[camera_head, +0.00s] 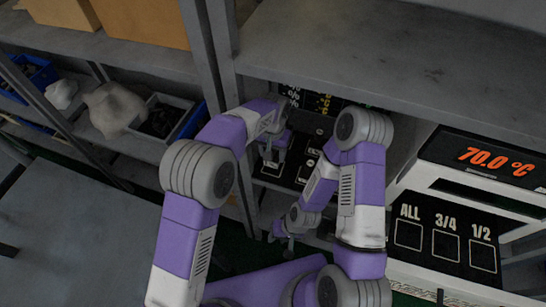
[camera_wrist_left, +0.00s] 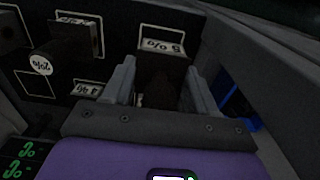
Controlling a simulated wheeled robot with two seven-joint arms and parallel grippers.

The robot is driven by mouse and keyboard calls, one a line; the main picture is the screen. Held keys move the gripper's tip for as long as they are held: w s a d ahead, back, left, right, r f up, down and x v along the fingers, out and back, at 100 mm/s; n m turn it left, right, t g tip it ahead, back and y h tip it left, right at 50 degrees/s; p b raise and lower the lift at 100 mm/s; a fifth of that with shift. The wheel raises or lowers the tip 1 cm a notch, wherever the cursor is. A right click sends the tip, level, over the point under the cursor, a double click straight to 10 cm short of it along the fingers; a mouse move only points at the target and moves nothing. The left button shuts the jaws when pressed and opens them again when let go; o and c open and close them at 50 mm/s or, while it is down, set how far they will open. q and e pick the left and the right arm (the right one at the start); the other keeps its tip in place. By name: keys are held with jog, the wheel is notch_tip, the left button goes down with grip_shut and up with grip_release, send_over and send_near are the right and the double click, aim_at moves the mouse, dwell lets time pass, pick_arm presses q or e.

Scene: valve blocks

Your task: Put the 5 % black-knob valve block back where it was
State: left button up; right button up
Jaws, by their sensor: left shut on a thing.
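In the left wrist view, my left gripper (camera_wrist_left: 160,72) is shut on a dark block (camera_wrist_left: 158,88), whose outline is hard to make out. An upside-down "5 %" label (camera_wrist_left: 162,45) shows just beyond the fingertips, inside a white outline on the black board (camera_wrist_left: 118,35). I cannot tell whether the block touches the board. In the head view, my left gripper (camera_head: 272,155) is over the black board (camera_head: 268,171) in the shelf bay, and the block is too small to tell there. My right gripper (camera_head: 282,232) hangs low in front of the shelf; its jaw opening is unclear.
A black-knob block with a round white label (camera_wrist_left: 41,64) stands left of the held block. A panel reading 70.0 °C (camera_head: 492,160) stands at the right, above a board with ALL, 3/4 and 1/2 squares (camera_head: 445,222). A shelf post (camera_head: 222,60) stands close to my left arm.

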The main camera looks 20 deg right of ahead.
pick_arm(q)
notch_tip(320, 180, down, 3)
jog(key=shift+f, duration=0.15)
jog(key=shift+w+d+f, duration=0.15)
jog(key=shift+w+f, duration=0.05)
jog(key=shift+f+b, duration=0.15)
jog(key=shift+b, duration=0.15)
jog(key=o, duration=1.2)
jog(key=shift+o, duration=0.2)
